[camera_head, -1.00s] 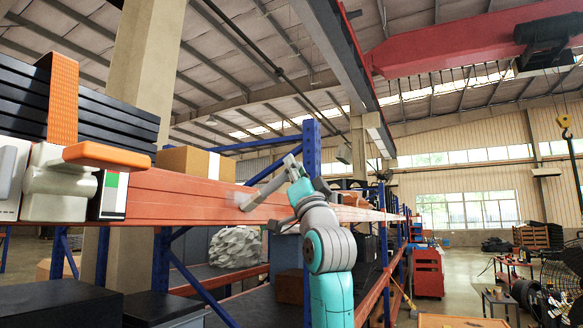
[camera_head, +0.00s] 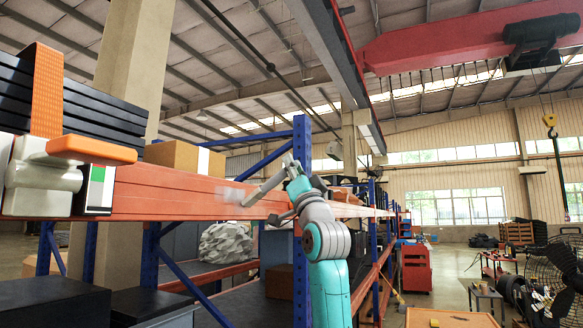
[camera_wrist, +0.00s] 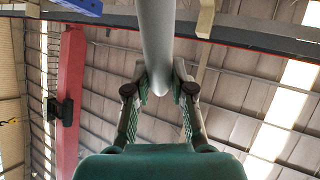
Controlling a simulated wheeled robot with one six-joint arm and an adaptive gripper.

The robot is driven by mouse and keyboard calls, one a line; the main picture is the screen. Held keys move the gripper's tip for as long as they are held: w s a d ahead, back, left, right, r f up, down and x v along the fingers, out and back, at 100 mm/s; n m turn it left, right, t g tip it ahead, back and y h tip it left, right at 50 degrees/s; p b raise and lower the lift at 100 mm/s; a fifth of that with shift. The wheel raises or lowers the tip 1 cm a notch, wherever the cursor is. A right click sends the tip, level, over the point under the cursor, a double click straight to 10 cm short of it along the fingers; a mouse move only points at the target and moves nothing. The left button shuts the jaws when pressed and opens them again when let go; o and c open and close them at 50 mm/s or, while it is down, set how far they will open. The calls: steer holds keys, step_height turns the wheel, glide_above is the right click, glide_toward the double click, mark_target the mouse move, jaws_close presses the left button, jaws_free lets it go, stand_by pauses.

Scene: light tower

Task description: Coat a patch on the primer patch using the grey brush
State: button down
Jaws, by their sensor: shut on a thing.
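My gripper (camera_wrist: 159,92) is shut on a smooth grey rod, the handle of the grey brush (camera_wrist: 157,40). The handle runs up out of the top of the wrist view, so the brush's tip is hidden there. In the head view the grey brush (camera_head: 264,188) slants down and left from my wrist towards the orange beam. A faint, blurred whitish-grey patch (camera_head: 230,194) shows on the beam at the brush's far end. I cannot tell whether it is the primer patch or the bristles, nor whether the brush touches the beam.
The orange shelf beam (camera_head: 160,190) runs across a blue-framed rack. An orange-handled tool (camera_head: 92,150) and a cardboard box (camera_head: 185,157) sit along it at left. Below are a grey rock-like lump (camera_head: 225,242) and dark boxes (camera_head: 55,303).

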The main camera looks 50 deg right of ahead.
steer(key=shift+s+a+r, duration=0.1)
steer(key=shift+r, duration=0.35)
steer(key=shift+s+a+r, duration=0.5)
steer(key=shift+s+a, duration=1.5)
steer(key=shift+a, duration=3.55)
steer(key=shift+w+d, duration=0.7)
steer(key=shift+d, duration=1.2)
steer(key=shift+w+d, duration=0.7)
steer(key=shift+d, duration=1.15)
steer(key=shift+w+d, duration=0.7)
steer(key=shift+d, duration=1.2)
steer(key=shift+s, duration=0.1)
steer(key=shift+s+d, duration=0.35)
steer(key=shift+s, duration=0.55)
steer(key=shift+s+d, duration=0.3)
steer(key=shift+s, duration=0.65)
steer(key=shift+s+d, duration=0.35)
steer(key=shift+s, duration=0.65)
